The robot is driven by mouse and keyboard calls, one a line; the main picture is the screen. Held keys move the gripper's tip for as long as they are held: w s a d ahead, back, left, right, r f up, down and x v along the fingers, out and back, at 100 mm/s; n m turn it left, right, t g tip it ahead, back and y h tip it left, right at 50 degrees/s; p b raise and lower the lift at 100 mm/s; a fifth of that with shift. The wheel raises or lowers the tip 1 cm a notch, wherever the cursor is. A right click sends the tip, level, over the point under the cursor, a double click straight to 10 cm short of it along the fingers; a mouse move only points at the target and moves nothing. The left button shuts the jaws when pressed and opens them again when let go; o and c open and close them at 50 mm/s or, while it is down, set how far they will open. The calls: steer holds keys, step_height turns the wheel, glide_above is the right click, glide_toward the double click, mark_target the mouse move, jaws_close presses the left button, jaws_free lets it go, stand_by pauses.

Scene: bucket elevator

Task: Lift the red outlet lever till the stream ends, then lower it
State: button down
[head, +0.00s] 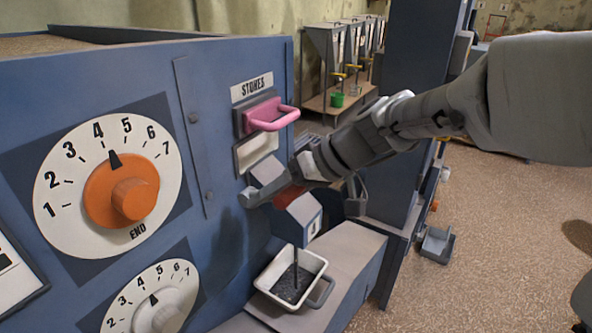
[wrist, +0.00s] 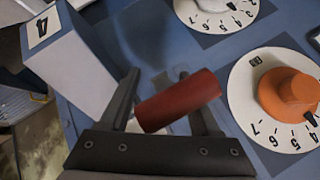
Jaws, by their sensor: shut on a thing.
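The red outlet lever (wrist: 180,101) lies crosswise between my fingers in the wrist view. My gripper (wrist: 163,92) is shut on it. In the head view my gripper (head: 284,184) is at the outlet below the pink handle, and only a small red part of the lever (head: 288,198) shows; my fingers hide the rest. A grey-white outlet spout marked with a number (head: 304,217) sits just below; it also shows in the wrist view (wrist: 70,62). A thin dark stream (head: 296,262) falls from it into a white bin (head: 268,283), which holds dark grains.
The blue machine front (head: 225,180) carries a large dial with an orange knob (head: 122,195) and a smaller dial with a pale knob (head: 160,305). A pink handle (head: 272,115) juts out under the STOKES label. The speckled floor to the right is mostly free.

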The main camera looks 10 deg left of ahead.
steer(key=shift+s+a+r, duration=0.1)
steer(key=shift+s+a, duration=0.05)
steer(key=shift+s, duration=0.1)
steer(key=shift+c, duration=2.2)
jaws_free()
steer(key=o, duration=0.4)
steer(key=shift+s+r, duration=0.1)
steer(key=shift+s, duration=0.15)
steer(key=shift+c, duration=0.2)
steer(key=shift+w, duration=0.15)
steer(key=shift+d+r, duration=0.15)
steer(key=shift+d, duration=0.3)
steer(key=b+v, duration=0.1)
steer(key=v, duration=1.5)
steer(key=shift+d+r, duration=0.25)
